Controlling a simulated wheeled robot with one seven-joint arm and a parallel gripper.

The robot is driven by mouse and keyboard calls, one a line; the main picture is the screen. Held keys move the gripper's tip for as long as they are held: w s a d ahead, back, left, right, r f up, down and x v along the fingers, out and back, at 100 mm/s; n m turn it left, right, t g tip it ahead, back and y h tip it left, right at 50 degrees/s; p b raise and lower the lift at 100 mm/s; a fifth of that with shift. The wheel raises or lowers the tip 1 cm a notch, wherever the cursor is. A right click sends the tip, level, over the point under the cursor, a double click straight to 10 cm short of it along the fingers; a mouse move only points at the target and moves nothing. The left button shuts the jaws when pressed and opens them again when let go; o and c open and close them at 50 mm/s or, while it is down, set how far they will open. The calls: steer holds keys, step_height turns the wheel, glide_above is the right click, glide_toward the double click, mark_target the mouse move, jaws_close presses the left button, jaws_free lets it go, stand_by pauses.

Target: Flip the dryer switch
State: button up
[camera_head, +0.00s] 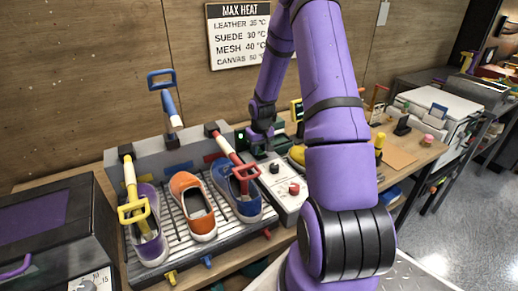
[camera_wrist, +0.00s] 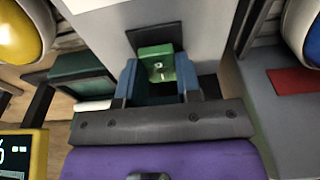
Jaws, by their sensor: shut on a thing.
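The green dryer switch (camera_wrist: 157,66) sits in a dark slot on a pale grey panel (camera_wrist: 112,22) in the wrist view. My gripper (camera_wrist: 158,77) is shut on the switch, with one blue finger at each side of it. In the head view my gripper (camera_head: 259,143) is small and partly hidden by my arm, at the right end of the grey shoe dryer (camera_head: 188,143). The switch is not clear in that view. I cannot tell which way the switch is set.
A purple sneaker (camera_head: 147,236), an orange sneaker (camera_head: 191,204) and a blue sneaker (camera_head: 243,206) lie on the slatted rack. A control box with a red knob (camera_head: 294,188) is close to my gripper. A yellow-framed display (camera_wrist: 24,153) is near in the wrist view.

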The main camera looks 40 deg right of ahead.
mark_target(260, 152)
steer(key=o, duration=0.9)
steer(key=shift+r, duration=0.15)
steer(key=r, duration=0.3)
steer(key=s+r, duration=0.1)
steer(key=r, duration=0.6)
steer(key=shift+s+a+r, duration=0.15)
steer(key=shift+r, duration=0.1)
